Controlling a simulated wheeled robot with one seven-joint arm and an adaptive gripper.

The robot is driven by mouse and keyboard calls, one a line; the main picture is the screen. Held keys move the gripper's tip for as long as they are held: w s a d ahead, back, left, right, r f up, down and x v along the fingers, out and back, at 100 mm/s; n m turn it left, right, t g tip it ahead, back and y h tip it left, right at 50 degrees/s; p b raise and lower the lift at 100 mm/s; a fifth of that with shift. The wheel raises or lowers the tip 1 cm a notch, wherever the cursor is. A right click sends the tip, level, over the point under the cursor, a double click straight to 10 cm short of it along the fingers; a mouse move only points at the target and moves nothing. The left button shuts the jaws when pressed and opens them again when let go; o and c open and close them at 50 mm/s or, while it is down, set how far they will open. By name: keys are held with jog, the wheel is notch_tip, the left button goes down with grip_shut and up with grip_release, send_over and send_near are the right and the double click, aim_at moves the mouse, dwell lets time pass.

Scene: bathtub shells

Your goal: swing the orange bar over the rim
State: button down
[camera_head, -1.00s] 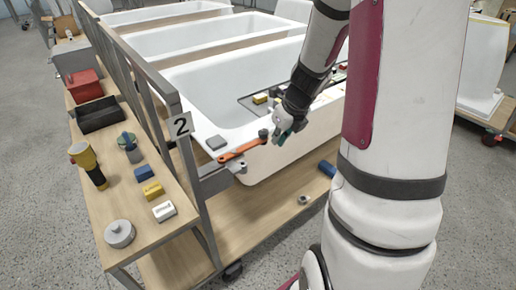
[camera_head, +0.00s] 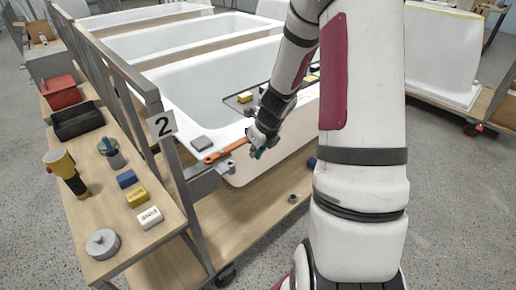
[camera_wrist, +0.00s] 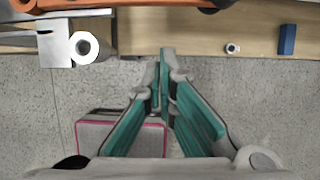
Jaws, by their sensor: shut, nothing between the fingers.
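The orange bar (camera_head: 229,149) lies slantwise at the near-left corner of the closest white bathtub (camera_head: 178,98), by its rim and above a grey metal bracket (camera_head: 203,180). Its left end is rounded and a dark knob is at its right end. Part of the bar (camera_wrist: 130,3) also crosses the top of the wrist view. My gripper (camera_head: 257,153) is just right of the knob end, outside the tub wall. In the wrist view its teal fingers (camera_wrist: 165,55) are together and empty, apart from the bar. My gripper partly covers the knob end in the head view.
The post with the "2" sign (camera_head: 162,125) stands close by. A side shelf holds a yellow torch (camera_head: 65,170) and small blocks. A ring (camera_wrist: 232,48) and blue piece (camera_wrist: 287,40) lie on the lower board.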

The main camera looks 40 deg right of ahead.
aim_at(231, 148)
jog(key=shift+w+a+r, duration=0.1)
jog(key=shift+w+r, duration=0.05)
jog(key=shift+w, duration=1.45)
jog(key=shift+w+n, duration=0.25)
jog(key=shift+n, duration=0.15)
